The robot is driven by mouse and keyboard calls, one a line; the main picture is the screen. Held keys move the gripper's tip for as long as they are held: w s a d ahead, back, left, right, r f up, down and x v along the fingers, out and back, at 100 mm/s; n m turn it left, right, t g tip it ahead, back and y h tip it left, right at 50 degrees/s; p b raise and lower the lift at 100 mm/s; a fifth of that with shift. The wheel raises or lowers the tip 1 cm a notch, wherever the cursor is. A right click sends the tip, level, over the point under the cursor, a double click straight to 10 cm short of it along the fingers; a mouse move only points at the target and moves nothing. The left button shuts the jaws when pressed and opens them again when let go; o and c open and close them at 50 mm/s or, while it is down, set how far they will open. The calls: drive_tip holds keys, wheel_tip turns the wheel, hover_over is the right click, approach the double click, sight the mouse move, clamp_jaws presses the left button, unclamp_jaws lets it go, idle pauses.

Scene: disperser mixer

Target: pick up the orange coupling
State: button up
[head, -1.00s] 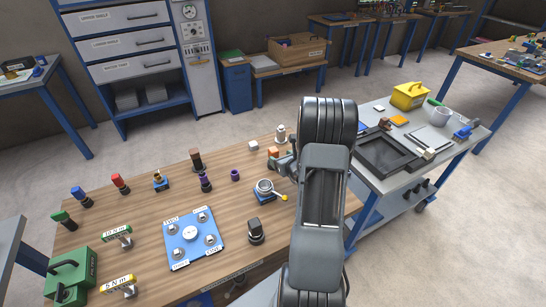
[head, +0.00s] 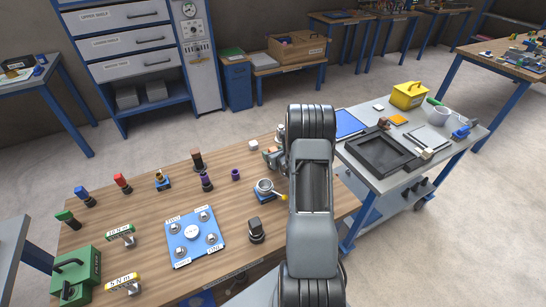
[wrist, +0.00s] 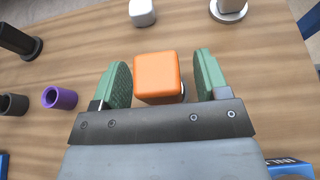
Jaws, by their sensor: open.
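The orange coupling (wrist: 157,74) is a rounded orange block in the wrist view. It lies between the two green-padded fingers of my gripper (wrist: 165,80), with a visible gap on the left and a narrower one on the right. The gripper is open. In the head view my gripper (head: 274,158) shows only in part beside my arm, over the back right of the wooden table, and the orange coupling is hidden there.
A white block (wrist: 142,12) and a round-based metal part (wrist: 229,9) stand just beyond the coupling. A grey cart (head: 360,185) stands right of the wooden table (head: 130,205).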

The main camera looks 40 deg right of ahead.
drive_tip(key=c, duration=1.1)
drive_tip(key=shift+r, duration=0.1)
